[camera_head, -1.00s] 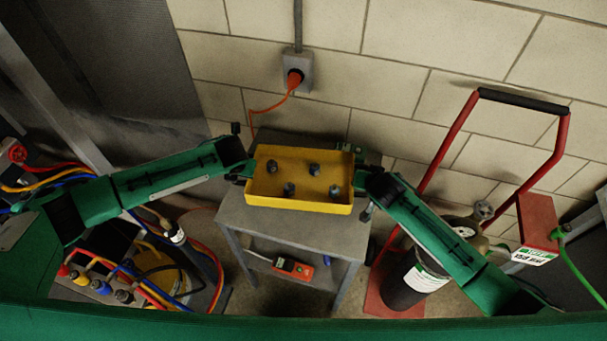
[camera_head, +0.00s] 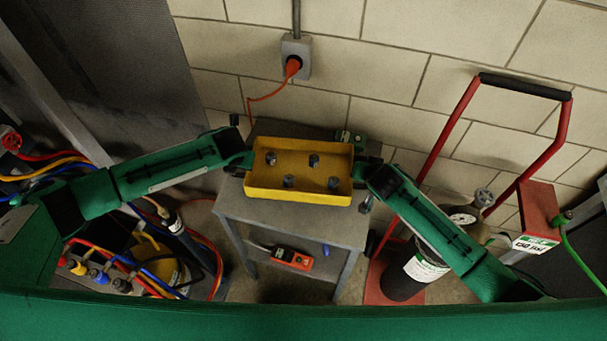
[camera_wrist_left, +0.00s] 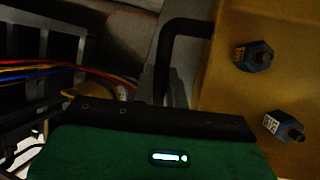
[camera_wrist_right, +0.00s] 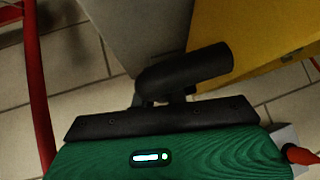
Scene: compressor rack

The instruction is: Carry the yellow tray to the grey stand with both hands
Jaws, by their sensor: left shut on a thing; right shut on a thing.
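The yellow tray (camera_head: 298,197) is level over the top of the grey stand (camera_head: 285,216), and several dark bolt-like parts stand in it. I cannot tell whether its bottom touches the stand top. My left gripper (camera_head: 241,164) is shut on the tray's left handle; this black handle (camera_wrist_left: 184,30) shows in the left wrist view beside the tray wall. My right gripper (camera_head: 368,170) is shut on the right handle; the black right handle (camera_wrist_right: 185,76) shows in the right wrist view. The fingertips are mostly hidden.
A small green-and-dark item (camera_head: 348,137) sits behind the tray. An orange-red device (camera_head: 292,258) lies on the stand's lower shelf. A red hand truck (camera_head: 447,130) with a dark cylinder (camera_head: 402,280) is at right. Hoses and cables (camera_head: 45,172) crowd the left. A block wall (camera_head: 385,60) stands behind.

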